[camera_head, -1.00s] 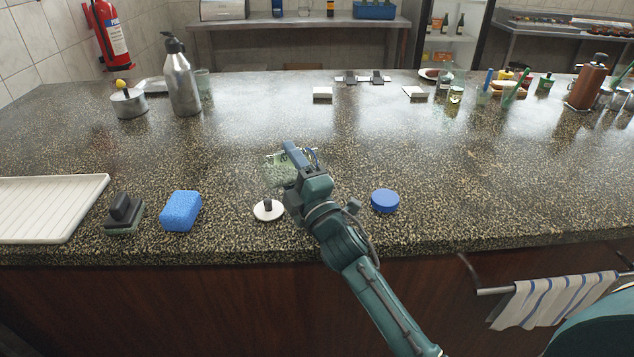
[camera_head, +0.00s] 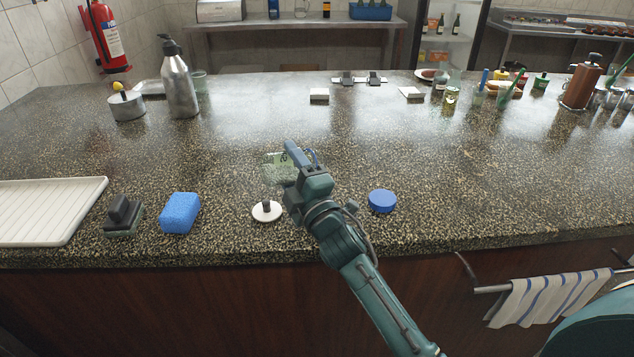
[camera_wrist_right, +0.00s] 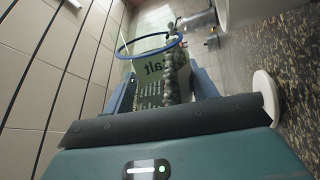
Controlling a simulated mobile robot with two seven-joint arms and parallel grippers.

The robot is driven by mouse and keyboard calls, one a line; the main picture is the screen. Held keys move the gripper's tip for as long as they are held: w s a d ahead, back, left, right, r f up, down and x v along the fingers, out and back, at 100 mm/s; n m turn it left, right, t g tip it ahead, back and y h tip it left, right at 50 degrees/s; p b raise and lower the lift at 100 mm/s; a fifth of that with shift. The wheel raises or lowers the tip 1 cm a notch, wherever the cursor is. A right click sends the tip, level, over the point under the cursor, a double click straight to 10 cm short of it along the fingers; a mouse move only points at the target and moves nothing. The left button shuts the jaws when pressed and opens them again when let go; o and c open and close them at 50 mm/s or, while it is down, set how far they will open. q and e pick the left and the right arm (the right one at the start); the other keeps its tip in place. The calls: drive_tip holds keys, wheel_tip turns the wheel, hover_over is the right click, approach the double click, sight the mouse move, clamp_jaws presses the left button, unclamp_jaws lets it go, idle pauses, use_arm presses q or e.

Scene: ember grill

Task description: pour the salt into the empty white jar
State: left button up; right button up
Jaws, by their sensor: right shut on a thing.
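My right gripper (camera_head: 292,165) is shut on a clear salt jar with a green label (camera_head: 279,160), held above the counter. My left gripper is not in view.
A blue round lid (camera_head: 382,201) lies right of my arm. A blue sponge (camera_head: 181,212), a dark-handled scrubber (camera_head: 122,214) and a white tray (camera_head: 50,205) stand at the left. A pump bottle (camera_head: 181,85) stands further back. The counter's middle is clear.

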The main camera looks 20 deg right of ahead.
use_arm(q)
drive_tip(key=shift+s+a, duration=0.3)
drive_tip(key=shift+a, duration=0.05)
use_arm(e)
drive_tip(key=shift+d+r+m, duration=0.1)
drive_tip(key=shift+r+m, duration=0.2)
drive_tip(key=shift+m, duration=0.2)
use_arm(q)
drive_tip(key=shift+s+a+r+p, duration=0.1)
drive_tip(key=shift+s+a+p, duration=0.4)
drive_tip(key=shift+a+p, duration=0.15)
use_arm(e)
drive_tip(key=shift+w+d+r+m+h, duration=0.1)
drive_tip(key=shift+d+r+m+h, duration=0.2)
drive_tip(key=shift+m+h, duration=0.5)
idle(1.1)
